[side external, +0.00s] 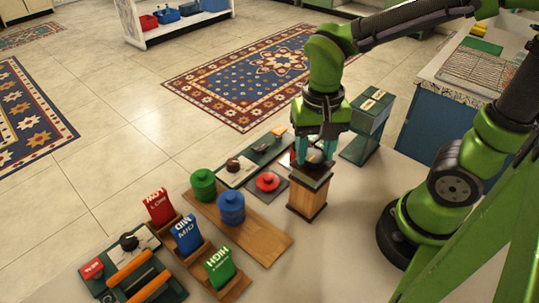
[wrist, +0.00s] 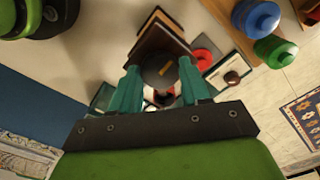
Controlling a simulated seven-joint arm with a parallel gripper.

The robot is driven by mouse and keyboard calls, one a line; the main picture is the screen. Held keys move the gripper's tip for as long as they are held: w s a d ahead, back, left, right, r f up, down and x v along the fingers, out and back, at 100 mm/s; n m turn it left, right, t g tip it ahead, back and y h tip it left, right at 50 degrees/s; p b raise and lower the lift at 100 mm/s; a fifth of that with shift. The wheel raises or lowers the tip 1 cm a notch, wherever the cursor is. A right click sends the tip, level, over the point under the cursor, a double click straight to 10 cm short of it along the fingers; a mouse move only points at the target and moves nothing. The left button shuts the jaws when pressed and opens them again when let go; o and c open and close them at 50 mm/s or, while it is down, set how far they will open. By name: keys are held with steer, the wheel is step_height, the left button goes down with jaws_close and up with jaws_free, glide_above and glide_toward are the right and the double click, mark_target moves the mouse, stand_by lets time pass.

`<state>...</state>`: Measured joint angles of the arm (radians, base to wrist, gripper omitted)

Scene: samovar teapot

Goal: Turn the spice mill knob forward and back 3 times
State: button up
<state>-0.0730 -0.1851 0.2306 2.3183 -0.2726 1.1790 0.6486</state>
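The spice mill (side external: 307,195) is an upright wooden block with a dark top, standing at the table's edge side near the middle of the side view. Its wooden body also shows in the wrist view (wrist: 160,32). Its rounded dark knob (wrist: 160,70) sits between my teal fingertips in the wrist view. My gripper (side external: 315,153) points down over the mill, with one finger on each side of the knob. It also shows in the wrist view (wrist: 161,72). The fingers are very close to the knob; whether they press on it I cannot tell.
Green (side external: 203,184) and blue (side external: 231,207) round pots stand on a wooden board left of the mill. A red round piece (side external: 268,182) lies close beside the mill. A green box-like stand (side external: 368,122) is behind right. Red, blue and green labelled cards stand front left.

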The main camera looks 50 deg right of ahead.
steer(key=shift+c, duration=0.9)
steer(key=shift+n, duration=0.3)
steer(key=n, duration=0.3)
steer(key=shift+n, duration=0.3)
steer(key=n, duration=0.3)
steer(key=shift+n, duration=0.3)
steer(key=n, duration=0.4)
steer(key=shift+n, duration=2.3)
